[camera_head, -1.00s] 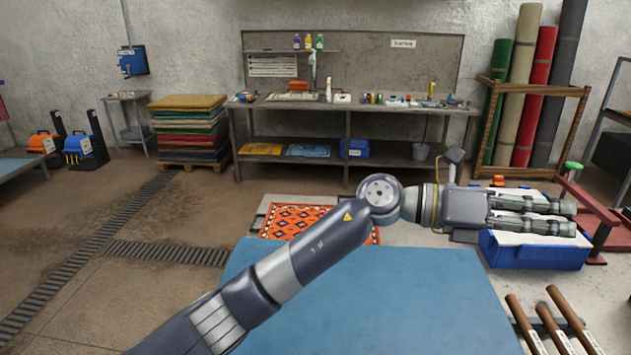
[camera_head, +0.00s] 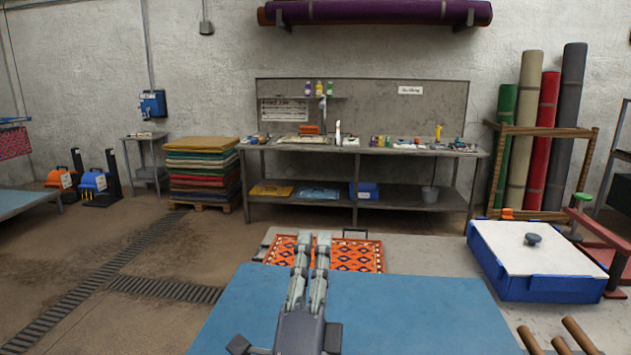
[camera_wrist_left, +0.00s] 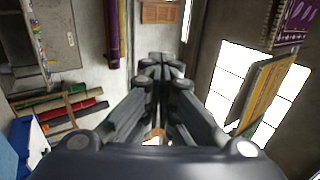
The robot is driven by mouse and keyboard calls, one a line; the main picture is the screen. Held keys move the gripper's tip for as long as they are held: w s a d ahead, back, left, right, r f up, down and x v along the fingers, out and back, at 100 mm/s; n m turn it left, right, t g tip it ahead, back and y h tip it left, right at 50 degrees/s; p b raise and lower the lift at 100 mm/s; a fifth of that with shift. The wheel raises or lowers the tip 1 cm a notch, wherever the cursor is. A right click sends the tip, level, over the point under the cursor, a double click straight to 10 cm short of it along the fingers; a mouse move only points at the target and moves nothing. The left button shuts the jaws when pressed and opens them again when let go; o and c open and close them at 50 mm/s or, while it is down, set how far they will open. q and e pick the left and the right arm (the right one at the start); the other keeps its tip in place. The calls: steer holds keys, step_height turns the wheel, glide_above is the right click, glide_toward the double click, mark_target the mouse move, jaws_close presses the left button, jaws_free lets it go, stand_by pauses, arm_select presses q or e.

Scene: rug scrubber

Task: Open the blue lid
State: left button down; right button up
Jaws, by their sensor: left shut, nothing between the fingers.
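A blue box (camera_head: 555,290) with a white top (camera_head: 540,252) and a dark round knob (camera_head: 533,239) stands closed at the right, beyond the blue table. I cannot tell whether it carries the lid meant; its top looks white. My left gripper (camera_head: 313,238) is shut and empty, its fingers pointing away over the table's far edge, well to the left of the box. In the left wrist view the fingers (camera_wrist_left: 165,62) meet at the tips, with nothing between them. My right gripper is not in view.
The blue table top (camera_head: 400,310) before me is bare. A patterned orange rug (camera_head: 355,256) lies beyond it. Brown rolls (camera_head: 555,345) are at the lower right, near the box. A red-topped stand (camera_head: 597,235) is right of the box. A workbench (camera_head: 385,150) lines the back wall.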

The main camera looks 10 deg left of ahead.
arm_select(q)
steer(key=p+x, duration=0.6)
steer(key=x, duration=0.7)
steer(key=shift+w+r+p, duration=0.15)
steer(key=shift+w+p, duration=0.15)
steer(key=shift+w, duration=0.1)
stand_by(0.5)
stand_by(0.3)
